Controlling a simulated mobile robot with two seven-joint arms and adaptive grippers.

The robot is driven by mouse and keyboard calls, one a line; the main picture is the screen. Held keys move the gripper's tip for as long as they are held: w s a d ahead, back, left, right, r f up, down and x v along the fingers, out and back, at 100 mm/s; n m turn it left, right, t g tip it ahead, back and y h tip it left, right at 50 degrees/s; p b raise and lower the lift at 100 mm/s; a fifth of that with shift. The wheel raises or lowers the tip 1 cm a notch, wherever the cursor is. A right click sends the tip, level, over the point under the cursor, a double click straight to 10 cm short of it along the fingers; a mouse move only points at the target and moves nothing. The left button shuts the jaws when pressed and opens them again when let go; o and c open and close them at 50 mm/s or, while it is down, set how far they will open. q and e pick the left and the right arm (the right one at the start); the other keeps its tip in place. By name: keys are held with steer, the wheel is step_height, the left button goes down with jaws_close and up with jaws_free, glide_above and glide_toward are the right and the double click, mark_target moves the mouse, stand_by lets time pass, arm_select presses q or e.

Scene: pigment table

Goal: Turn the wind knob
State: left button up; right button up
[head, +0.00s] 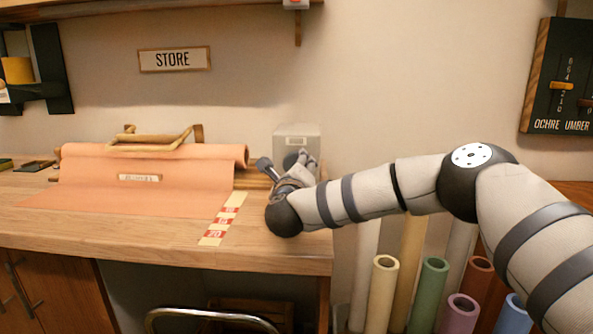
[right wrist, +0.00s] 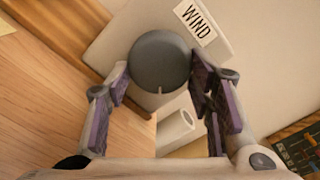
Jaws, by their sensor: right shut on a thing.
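The wind knob (right wrist: 159,62) is a round dark grey knob with a pale pointer mark at its lower edge. It sits on a light grey box next to a label reading WIND (right wrist: 195,22). In the right wrist view my right gripper (right wrist: 160,80) has a finger on each side of the knob and is shut on it. In the head view the grey box (head: 297,132) stands at the back right end of the bench, and my right gripper (head: 301,163) is at its front, partly hiding the knob. My left gripper is not in view.
A salmon-coloured roll (head: 150,180) with a wooden handle lies on the bench (head: 120,232) to the left. A striped strip (head: 223,218) lies in front of it. Several coloured tubes (head: 428,290) stand below the bench end. A slider panel (head: 562,95) hangs at the right.

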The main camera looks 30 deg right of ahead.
steer(key=shift+r, duration=0.15)
stand_by(0.4)
steer(key=o, duration=1.1)
steer(key=shift+s+a, duration=0.2)
steer(key=v, duration=1.1)
steer(key=shift+s, duration=0.25)
steer(key=shift+a, duration=0.1)
